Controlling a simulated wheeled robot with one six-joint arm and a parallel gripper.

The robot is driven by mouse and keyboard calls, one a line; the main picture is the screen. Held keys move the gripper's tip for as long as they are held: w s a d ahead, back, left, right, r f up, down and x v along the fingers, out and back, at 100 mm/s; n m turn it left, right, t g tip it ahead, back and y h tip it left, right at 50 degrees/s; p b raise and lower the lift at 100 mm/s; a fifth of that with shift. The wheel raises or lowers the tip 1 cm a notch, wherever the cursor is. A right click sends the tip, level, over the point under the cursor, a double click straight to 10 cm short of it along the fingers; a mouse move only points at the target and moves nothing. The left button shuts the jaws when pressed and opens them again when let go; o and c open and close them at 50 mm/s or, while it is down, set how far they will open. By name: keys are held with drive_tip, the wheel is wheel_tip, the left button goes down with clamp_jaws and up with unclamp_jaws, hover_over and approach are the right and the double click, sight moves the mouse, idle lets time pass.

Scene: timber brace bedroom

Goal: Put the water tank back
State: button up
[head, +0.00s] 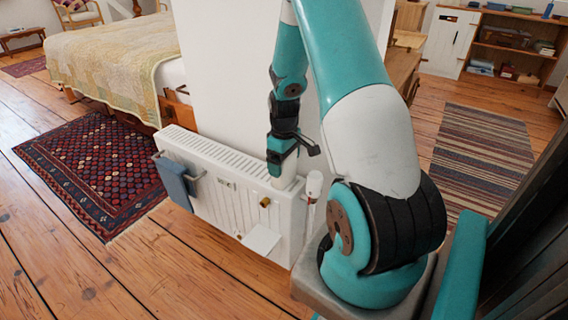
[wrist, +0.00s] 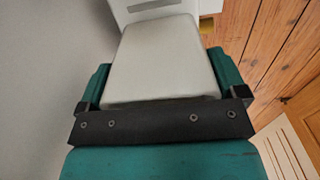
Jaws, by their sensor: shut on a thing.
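A pale grey-white block with rounded edges, which looks like the water tank (wrist: 160,55), fills the space between the jaws in the wrist view. My gripper (wrist: 162,75) is shut on it, with a teal finger on each side. In the head view my gripper (head: 282,160) points down over the right end of a white radiator (head: 213,192). A small white part of the held tank (head: 287,183) shows just under it, in front of the radiator's top. Whether the tank touches the radiator cannot be told. A white part with a dark slot (wrist: 150,5) shows beyond the tank.
A blue towel (head: 175,184) hangs on the radiator's left. A brass knob (head: 265,201) and a low white box-like piece (head: 262,239) are at its front right. A white valve (head: 314,184) stands at its right end. A white wall post rises behind. Wooden floor lies open in front.

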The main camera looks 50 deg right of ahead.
drive_tip(key=o, duration=0.8)
drive_tip(key=shift+f, duration=0.1)
wheel_tip(320, 180, up, 12)
drive_tip(key=r+p, duration=0.1)
drive_tip(key=p, duration=0.3)
drive_tip(key=w+a+r+n+t, duration=0.15)
drive_tip(key=a+r, duration=0.35)
drive_tip(key=a, duration=0.6)
drive_tip(key=s+a+r+n+y, duration=0.2)
drive_tip(key=s+a+r, duration=0.2)
drive_tip(key=a, duration=0.6)
drive_tip(key=s+a+r+n+y, duration=0.1)
drive_tip(key=s+a+r, duration=0.2)
drive_tip(key=a, duration=0.8)
drive_tip(key=s+a+r+n+g+y, duration=0.1)
drive_tip(key=s+a+r, duration=0.1)
drive_tip(key=s+a, duration=0.4)
drive_tip(key=s, duration=0.3)
drive_tip(key=shift+s+a+r+n, duration=0.25)
drive_tip(key=shift+s+r+n, duration=0.05)
drive_tip(key=shift+s+n, duration=0.05)
drive_tip(key=shift+g, duration=0.25)
